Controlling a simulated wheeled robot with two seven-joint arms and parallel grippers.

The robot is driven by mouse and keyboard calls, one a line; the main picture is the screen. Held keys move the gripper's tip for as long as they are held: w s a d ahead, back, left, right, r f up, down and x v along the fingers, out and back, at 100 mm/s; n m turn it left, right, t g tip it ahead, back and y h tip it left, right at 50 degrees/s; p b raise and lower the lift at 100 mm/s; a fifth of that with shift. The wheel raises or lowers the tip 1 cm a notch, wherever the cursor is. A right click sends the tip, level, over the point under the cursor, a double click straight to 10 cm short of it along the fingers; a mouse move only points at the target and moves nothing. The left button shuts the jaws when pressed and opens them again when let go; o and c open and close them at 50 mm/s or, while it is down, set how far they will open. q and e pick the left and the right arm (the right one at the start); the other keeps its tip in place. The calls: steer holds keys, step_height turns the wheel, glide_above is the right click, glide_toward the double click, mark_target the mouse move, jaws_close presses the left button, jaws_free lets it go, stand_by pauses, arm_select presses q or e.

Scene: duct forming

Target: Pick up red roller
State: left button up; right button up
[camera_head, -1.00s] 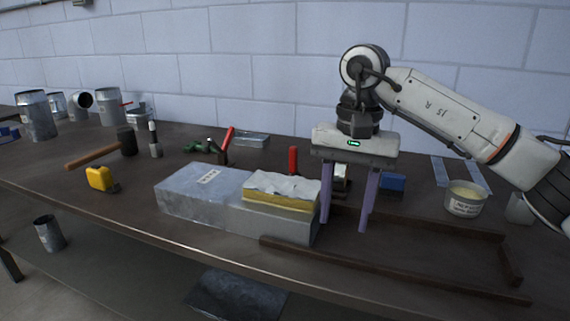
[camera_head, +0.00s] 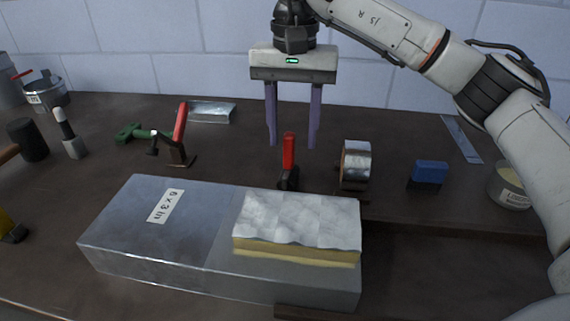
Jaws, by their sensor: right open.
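The red roller, with an upright red handle (camera_head: 289,152) and a dark lower end, stands on the table behind the metal duct (camera_head: 130,225). My right gripper (camera_head: 293,145) is open and points down, with its two purple fingers apart. In the picture the handle's top shows between the fingertips. I cannot tell whether the fingers are level with it in depth, and nothing is held. My left gripper is not in view.
A tape roll (camera_head: 356,162) and a blue block (camera_head: 430,173) stand right of the roller. A red-handled tool (camera_head: 180,125) and green snips (camera_head: 130,132) lie to the left. A yellow-edged insulation piece (camera_head: 300,225) lies on the duct in front.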

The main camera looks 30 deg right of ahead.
mark_target(290, 170)
step_height(290, 170, down, 4)
steer(key=shift+w+f, duration=0.2)
steer(key=shift+f, duration=1.2)
steer(key=shift+w+f, duration=0.2)
steer(key=shift+f, duration=1.15)
jaws_close()
